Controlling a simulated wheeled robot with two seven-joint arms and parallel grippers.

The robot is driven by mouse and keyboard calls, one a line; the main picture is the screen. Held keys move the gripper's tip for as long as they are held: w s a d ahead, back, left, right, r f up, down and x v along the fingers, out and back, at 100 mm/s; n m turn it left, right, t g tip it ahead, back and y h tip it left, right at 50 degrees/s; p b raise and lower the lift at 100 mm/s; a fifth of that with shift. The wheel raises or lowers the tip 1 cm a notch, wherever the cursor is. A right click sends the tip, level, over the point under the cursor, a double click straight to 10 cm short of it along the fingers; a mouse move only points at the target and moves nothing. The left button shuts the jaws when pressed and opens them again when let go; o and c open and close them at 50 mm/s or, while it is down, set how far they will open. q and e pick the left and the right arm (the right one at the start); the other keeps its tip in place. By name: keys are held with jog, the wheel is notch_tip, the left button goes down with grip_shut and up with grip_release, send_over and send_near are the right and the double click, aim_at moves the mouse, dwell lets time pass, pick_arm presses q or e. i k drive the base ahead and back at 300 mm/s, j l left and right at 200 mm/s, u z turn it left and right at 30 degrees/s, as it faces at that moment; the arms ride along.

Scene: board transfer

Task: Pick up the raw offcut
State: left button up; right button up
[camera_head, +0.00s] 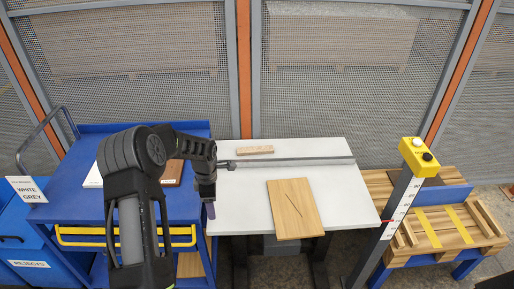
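A small light wood piece (255,150), which looks like a raw offcut, lies at the back of the white table, behind a grey metal rail. A larger flat wooden board (292,210) with a dark diagonal line across its face lies at the front middle of the table. My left gripper (210,208) points down at the table's left edge, beside the blue cart. It is apart from both wood pieces, and its fingers are too small and dark to show a gap. My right gripper is not in view.
The white table (345,200) is bare to the right of the board. A blue cart (85,215) with a brown piece (173,173) stands left. A yellow button box (419,156) on a post stands right, before a wooden pallet stack (440,228). Mesh fencing closes the back.

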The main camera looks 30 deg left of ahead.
aim_at(265, 149)
jog(key=i+j, duration=0.1)
jog(key=i, duration=0.6)
jog(key=i+j, duration=0.1)
jog(key=i, duration=0.6)
